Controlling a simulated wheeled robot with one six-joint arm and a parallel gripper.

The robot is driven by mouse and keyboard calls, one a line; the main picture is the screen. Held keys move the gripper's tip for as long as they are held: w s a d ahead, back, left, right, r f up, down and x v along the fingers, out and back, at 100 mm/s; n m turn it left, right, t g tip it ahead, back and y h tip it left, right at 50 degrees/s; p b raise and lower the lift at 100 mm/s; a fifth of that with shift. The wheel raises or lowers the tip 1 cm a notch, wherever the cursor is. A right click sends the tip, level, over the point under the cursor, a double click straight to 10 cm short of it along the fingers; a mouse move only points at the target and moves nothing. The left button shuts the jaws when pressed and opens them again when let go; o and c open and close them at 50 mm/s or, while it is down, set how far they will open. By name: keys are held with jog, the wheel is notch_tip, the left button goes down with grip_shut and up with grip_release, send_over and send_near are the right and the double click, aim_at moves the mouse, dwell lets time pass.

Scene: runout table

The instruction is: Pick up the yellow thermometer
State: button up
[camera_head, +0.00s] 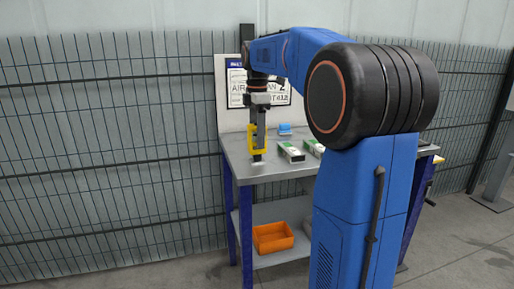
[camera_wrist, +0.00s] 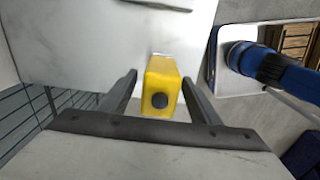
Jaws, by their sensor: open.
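The yellow thermometer (camera_wrist: 161,78) is a blocky yellow piece with a round dark knob on its near face. It shows between the two dark fingers of my gripper (camera_wrist: 160,88) in the wrist view, with a narrow gap at each side. In the head view, the yellow thermometer (camera_head: 257,152) shows at the tip of my gripper (camera_head: 260,139), over the left part of the table. The gripper points down and is open. The fingers partly overlap the thermometer there, so I cannot tell whether they touch it.
The grey table (camera_head: 240,172) also holds two white-and-green boxes, one of them (camera_head: 291,151) right of the gripper, and a small blue item (camera_head: 285,129) behind. A sign board (camera_head: 233,118) stands at the back. An orange bin (camera_head: 272,237) sits on the lower shelf.

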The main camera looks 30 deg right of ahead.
jog(key=shift+f, duration=0.75)
jog(key=shift+c, duration=0.3)
jog(key=c, duration=1.1)
jog(key=shift+o, duration=0.2)
jog(key=shift+r, duration=0.15)
notch_tip(320, 180, up, 10)
jog(key=shift+f, duration=0.1)
